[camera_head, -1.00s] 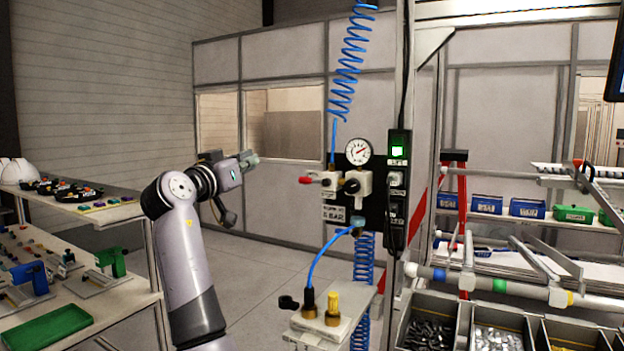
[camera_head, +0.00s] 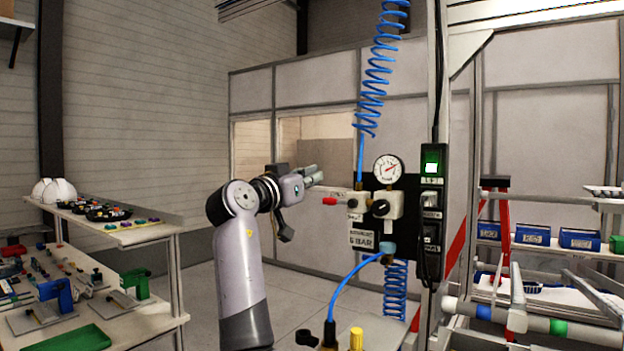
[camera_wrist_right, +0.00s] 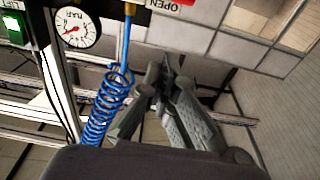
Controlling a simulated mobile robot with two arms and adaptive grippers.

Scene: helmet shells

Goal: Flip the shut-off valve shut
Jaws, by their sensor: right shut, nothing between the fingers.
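The shut-off valve has a red handle (camera_head: 330,201) pointing left from a white body (camera_head: 356,204) on the black air panel. My left gripper is not in view.
A pressure gauge (camera_head: 388,168) and a black knob (camera_head: 380,208) are right of the valve. A coiled blue hose (camera_head: 375,75) hangs above it and passes close to the fingers in the wrist view. Shelves (camera_head: 150,236) with helmets stand left. A steel post (camera_head: 437,90) rises right.

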